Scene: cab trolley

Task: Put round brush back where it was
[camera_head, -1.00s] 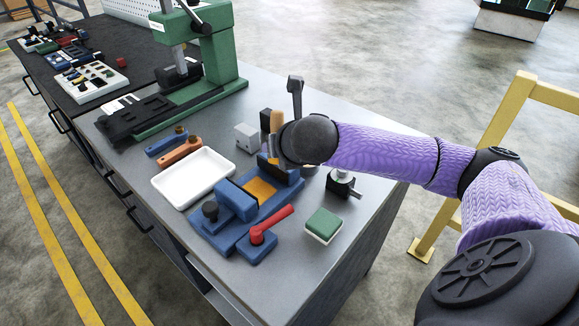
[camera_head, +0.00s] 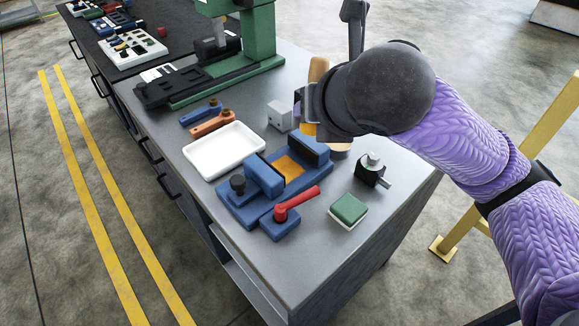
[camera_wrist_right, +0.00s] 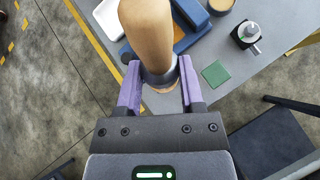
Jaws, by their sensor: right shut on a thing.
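The round brush has a thick wooden handle (camera_wrist_right: 148,40) that rises between the jaws in the right wrist view. In the head view its handle (camera_head: 318,70) shows upright above my right gripper (camera_head: 308,105). The right gripper's purple fingers (camera_wrist_right: 160,78) are shut on the brush near its collar. The brush is over the bench, beside the blue vise (camera_head: 250,207). Its lower end is mostly hidden by the gripper, and I cannot tell whether it touches anything. A round, brown-topped object (camera_head: 341,151) is partly hidden below my wrist. My left gripper is not in view.
The vise has a red lever (camera_head: 298,201). Around it are a white tray (camera_head: 224,150), a grey block (camera_head: 280,115), a green-topped block (camera_head: 348,209) and a black block with a metal knob (camera_head: 372,170). A green press (camera_head: 257,40) stands behind. The front bench corner is clear.

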